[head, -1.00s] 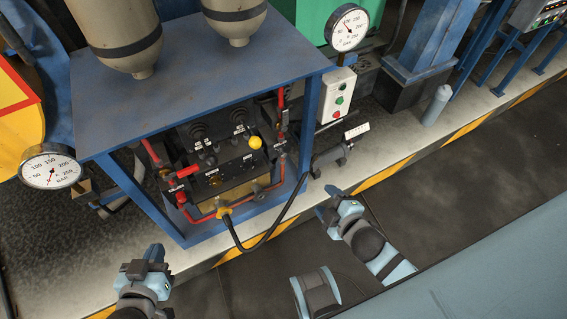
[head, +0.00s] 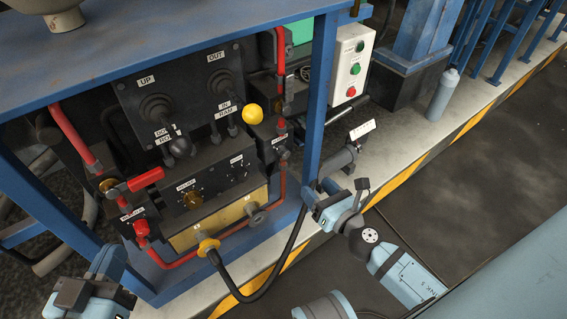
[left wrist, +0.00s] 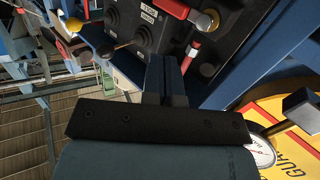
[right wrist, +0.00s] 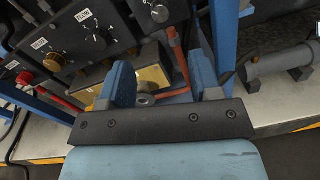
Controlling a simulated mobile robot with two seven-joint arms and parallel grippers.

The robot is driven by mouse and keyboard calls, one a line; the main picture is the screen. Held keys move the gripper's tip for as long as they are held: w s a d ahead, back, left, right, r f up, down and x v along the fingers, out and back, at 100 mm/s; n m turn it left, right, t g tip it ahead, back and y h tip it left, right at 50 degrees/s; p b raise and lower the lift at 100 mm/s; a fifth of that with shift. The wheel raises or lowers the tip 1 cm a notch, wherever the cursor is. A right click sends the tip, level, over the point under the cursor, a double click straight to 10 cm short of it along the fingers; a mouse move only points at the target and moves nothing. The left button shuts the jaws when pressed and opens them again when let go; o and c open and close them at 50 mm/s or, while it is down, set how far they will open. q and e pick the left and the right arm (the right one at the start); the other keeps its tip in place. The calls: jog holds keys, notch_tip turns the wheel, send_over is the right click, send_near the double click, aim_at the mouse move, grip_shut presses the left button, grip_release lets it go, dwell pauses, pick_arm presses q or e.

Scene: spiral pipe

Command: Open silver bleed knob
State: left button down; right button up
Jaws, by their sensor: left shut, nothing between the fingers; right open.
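A round silver knob (right wrist: 160,12) is near the top edge of the right wrist view, on the dark control panel. I cannot read its label clearly. Left of it are a black dial (right wrist: 98,38) and a brass knob (right wrist: 52,62). The brass knob also shows in the head view (head: 192,199). My right gripper (head: 315,193) is open and empty, right of the panel by the blue frame post; its fingers (right wrist: 163,82) show apart in its wrist view. My left gripper (head: 106,262) is shut and empty, below left of the panel. Its closed fingers (left wrist: 166,78) point towards the panel.
A blue frame post (head: 319,110) stands between the panel and my right arm. A black hose (head: 291,255) loops from a yellow coupling (head: 208,245). Red pipes and a red lever (head: 146,179) border the panel. The floor (head: 470,180) at right is clear.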

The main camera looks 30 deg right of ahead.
aim_at(286, 155)
jog(key=w, duration=0.4)
jog(key=w+a+p, duration=0.1)
jog(key=w, duration=0.8)
jog(key=shift+w+a+p, duration=0.2)
jog(key=shift+w+p, duration=0.1)
jog(key=shift+p, duration=0.05)
pick_arm(q)
jog(key=shift+s+d+n+g, duration=0.25)
jog(key=shift+s+n+g, duration=0.05)
jog(key=shift+s+n, duration=0.2)
pick_arm(e)
jog(key=c, duration=0.9)
